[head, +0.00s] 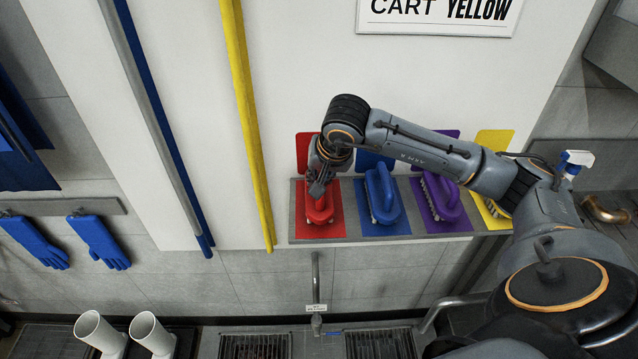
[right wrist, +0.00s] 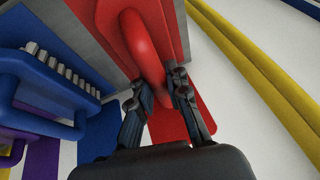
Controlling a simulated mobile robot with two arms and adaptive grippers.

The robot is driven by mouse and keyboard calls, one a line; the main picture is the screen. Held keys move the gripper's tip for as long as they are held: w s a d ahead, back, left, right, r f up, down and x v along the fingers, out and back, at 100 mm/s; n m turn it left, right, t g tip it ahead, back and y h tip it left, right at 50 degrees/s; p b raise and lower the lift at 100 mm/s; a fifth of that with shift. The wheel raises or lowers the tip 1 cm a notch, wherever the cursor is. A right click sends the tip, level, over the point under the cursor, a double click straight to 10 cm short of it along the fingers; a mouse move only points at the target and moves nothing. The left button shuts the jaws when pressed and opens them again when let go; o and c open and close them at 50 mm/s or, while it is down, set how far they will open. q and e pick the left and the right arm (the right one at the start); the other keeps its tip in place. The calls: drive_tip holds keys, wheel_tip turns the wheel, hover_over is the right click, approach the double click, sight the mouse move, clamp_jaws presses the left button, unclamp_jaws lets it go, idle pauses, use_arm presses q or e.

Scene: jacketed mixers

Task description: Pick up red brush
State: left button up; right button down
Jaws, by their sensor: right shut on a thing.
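The red brush (head: 319,209) rests on the red square at the left end of the wall shelf. My right gripper (head: 321,180) reaches down to it from above and is shut on its handle. In the right wrist view the red brush (right wrist: 146,55) shows its curved handle between the two fingers of my right gripper (right wrist: 160,85). The brush's bristles are hidden. My left gripper is not in view.
A blue brush (head: 382,195) stands just right of the red one, then a purple brush (head: 440,197) on the same grey shelf (head: 350,241). A yellow pole (head: 248,120) hangs to the left. Blue gloves (head: 98,240) hang further left.

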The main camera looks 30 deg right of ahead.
wheel_tip(320, 180, up, 2)
drive_tip(key=shift+w+r+b, duration=0.1)
drive_tip(key=shift+b, duration=0.8)
drive_tip(key=s+d+r+b, duration=0.1)
drive_tip(key=s+r+b, duration=0.3)
drive_tip(key=s+r, duration=0.6)
drive_tip(key=s, duration=0.4)
drive_tip(key=shift+d+b, duration=0.15)
drive_tip(key=shift+b, duration=0.25)
